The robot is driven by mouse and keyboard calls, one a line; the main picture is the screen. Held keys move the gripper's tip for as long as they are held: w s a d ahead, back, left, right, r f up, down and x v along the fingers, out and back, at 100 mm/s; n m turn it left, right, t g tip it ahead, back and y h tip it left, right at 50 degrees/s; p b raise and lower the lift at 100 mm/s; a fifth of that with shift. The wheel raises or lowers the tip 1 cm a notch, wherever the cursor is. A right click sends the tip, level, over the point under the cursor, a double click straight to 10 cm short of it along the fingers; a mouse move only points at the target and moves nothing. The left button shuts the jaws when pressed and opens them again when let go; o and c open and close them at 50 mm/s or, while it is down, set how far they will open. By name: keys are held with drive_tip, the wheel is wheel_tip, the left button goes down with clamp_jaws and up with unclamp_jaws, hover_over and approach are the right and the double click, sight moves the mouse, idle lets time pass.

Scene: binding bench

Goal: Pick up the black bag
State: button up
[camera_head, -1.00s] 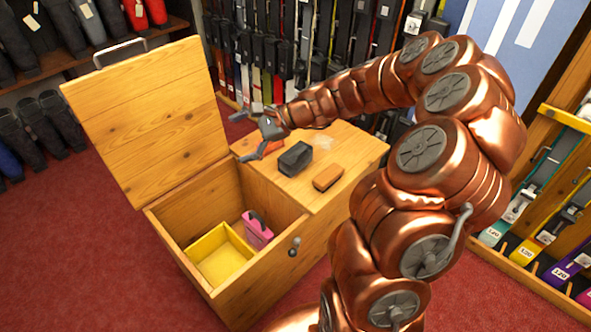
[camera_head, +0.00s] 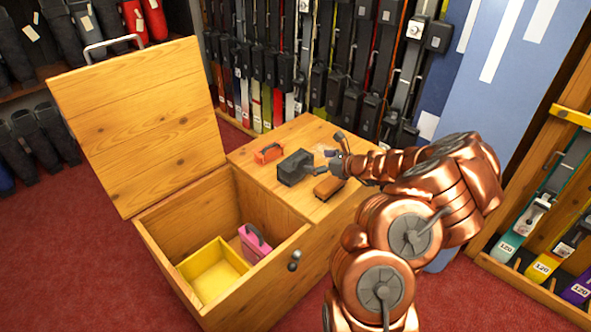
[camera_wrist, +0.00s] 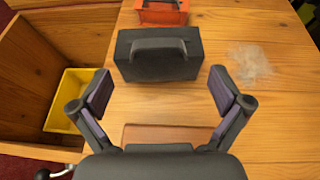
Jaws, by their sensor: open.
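The black bag (camera_head: 294,167) stands on the wooden bench top, between an orange case and a brown block. In the wrist view the black bag (camera_wrist: 158,62) shows its handle on top, just ahead of my fingers and centred between them. My gripper (camera_head: 329,154) is to the right of the bag in the head view. In the wrist view my gripper (camera_wrist: 163,90) is open, with its two padded fingers wide apart and nothing between the tips. Whether a finger touches the bag I cannot tell.
The orange case (camera_head: 268,154) stands beyond the bag. The brown block (camera_head: 328,187) lies close to my gripper, partly under it in the wrist view. The chest's open compartment holds a yellow tray (camera_head: 188,270) and a pink bag (camera_head: 254,246). Its lid (camera_head: 140,120) stands raised.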

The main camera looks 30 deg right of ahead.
sight(303, 160)
drive_tip(key=shift+b+x, duration=0.8)
drive_tip(key=shift+x, duration=1.95)
drive_tip(key=shift+a, duration=0.15)
drive_tip(key=c, duration=1.8)
